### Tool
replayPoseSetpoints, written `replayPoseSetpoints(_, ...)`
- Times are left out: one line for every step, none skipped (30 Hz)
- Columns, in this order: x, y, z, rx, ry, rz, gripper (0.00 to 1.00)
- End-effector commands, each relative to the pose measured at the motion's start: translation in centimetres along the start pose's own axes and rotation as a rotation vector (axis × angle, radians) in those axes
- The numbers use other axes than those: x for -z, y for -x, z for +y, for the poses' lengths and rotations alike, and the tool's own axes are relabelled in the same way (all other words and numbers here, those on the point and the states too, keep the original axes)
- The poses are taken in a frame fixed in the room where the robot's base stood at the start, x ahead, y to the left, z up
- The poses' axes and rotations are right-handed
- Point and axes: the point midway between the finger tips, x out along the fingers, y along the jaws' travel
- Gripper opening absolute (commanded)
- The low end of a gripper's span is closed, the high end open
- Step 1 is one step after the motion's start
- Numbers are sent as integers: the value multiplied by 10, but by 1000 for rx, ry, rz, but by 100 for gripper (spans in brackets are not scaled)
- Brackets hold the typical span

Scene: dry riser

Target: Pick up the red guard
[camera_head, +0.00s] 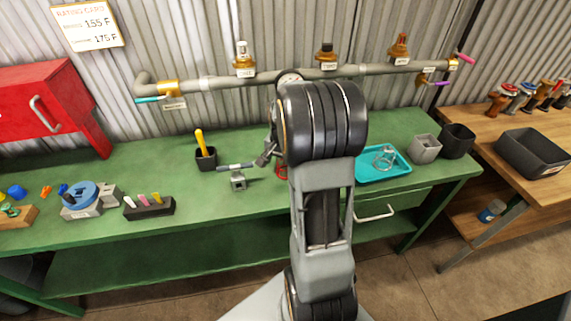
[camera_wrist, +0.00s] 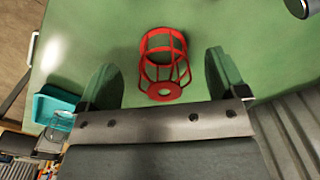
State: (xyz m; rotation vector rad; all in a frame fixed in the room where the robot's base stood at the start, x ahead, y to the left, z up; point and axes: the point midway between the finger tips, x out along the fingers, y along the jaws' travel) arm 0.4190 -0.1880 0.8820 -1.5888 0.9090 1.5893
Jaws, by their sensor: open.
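The red guard (camera_wrist: 162,65) is a small wire cage with a ring at one end. In the wrist view it is on the green bench top (camera_wrist: 100,30), between and just beyond the fingertips of my gripper (camera_wrist: 163,75). The two green-padded fingers are apart, one on each side of it, with nothing held. In the head view only a sliver of the guard (camera_head: 281,171) shows, because my arm hides most of it. My gripper is mostly hidden behind my arm there.
A teal tray (camera_head: 384,176) with a clear item is to the right, beside grey (camera_head: 424,149) and black (camera_head: 458,141) cups. A pipe with valves (camera_head: 215,84) runs along the wall behind.

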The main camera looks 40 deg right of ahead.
Motion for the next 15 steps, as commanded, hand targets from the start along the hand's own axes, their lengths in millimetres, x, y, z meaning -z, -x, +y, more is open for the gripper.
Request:
replayPoseSetpoints(0,-6,0,-1,0,-2,91)
replayPoseSetpoints(0,-8,0,-1,0,-2,91)
replayPoseSetpoints(0,-11,0,-1,0,-1,91)
replayPoseSetpoints(0,-12,0,0,0,0,91)
replayPoseSetpoints(0,-13,0,0,0,0,91)
replayPoseSetpoints(0,-13,0,0,0,0,91)
replayPoseSetpoints(0,-13,0,0,0,0,91)
replayPoseSetpoints(0,-14,0,0,0,0,91)
replayPoseSetpoints(0,-13,0,0,0,1,91)
replayPoseSetpoints(0,-13,0,0,0,1,91)
replayPoseSetpoints(0,-13,0,0,0,0,91)
replayPoseSetpoints(0,-13,0,0,0,0,91)
replayPoseSetpoints(0,-13,0,0,0,0,89)
replayPoseSetpoints(0,-13,0,0,0,0,86)
replayPoseSetpoints(0,-13,0,0,0,0,82)
